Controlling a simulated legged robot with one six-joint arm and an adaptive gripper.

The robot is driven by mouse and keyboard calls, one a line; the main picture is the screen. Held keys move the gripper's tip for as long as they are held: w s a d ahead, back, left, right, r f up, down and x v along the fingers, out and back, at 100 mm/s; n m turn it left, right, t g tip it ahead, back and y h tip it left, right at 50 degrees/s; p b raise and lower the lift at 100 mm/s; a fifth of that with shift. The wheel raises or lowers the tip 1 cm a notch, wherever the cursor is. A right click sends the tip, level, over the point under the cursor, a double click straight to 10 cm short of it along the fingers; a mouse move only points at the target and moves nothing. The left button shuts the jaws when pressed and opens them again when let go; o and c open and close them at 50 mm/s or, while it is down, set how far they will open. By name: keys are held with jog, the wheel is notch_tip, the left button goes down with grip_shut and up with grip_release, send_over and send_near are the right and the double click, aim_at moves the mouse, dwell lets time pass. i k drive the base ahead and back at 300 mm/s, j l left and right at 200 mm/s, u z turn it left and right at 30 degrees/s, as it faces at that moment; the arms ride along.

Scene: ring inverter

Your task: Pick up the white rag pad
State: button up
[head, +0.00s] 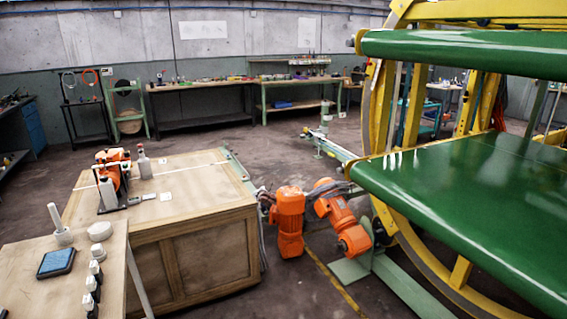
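A round, thick white piece (100,231) that looks like the white rag pad lies on the small light wooden table (30,262) at the lower left. It lies flat and nothing covers it. A small flat white piece (165,196) also lies on the wooden cabinet top behind; I cannot tell what it is. My gripper is not in view.
Near the round piece are a white mortar and pestle (61,235), a blue-black pad (56,262) and several small dark-and-white bottles (94,281). The wooden cabinet (200,248) stands behind. Orange motors (289,220) and a green-belted yellow ring machine (460,190) fill the right.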

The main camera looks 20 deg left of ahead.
aim_at(98, 254)
jog(key=i+j+u, duration=0.1)
jog(key=i+u, duration=0.3)
jog(key=i, duration=0.15)
jog(key=i+u, duration=0.45)
jog(key=i+l+u, duration=0.4)
jog(key=i, duration=0.15)
jog(key=i+u, duration=0.2)
jog(key=u, duration=0.2)
jog(key=i+u, duration=0.2)
jog(key=u, duration=0.2)
jog(key=i+u, duration=0.2)
jog(key=u, duration=0.2)
jog(key=i+l+u, duration=0.15)
jog(key=u, duration=0.25)
jog(key=i+l+u, duration=0.15)
jog(key=i+u, duration=0.25)
jog(key=i+l+u, duration=0.15)
jog(key=u, duration=0.2)
jog(key=i+l+u, duration=0.25)
jog(key=u, duration=0.15)
jog(key=i+l+u, duration=0.2)
jog(key=l+u, duration=0.15)
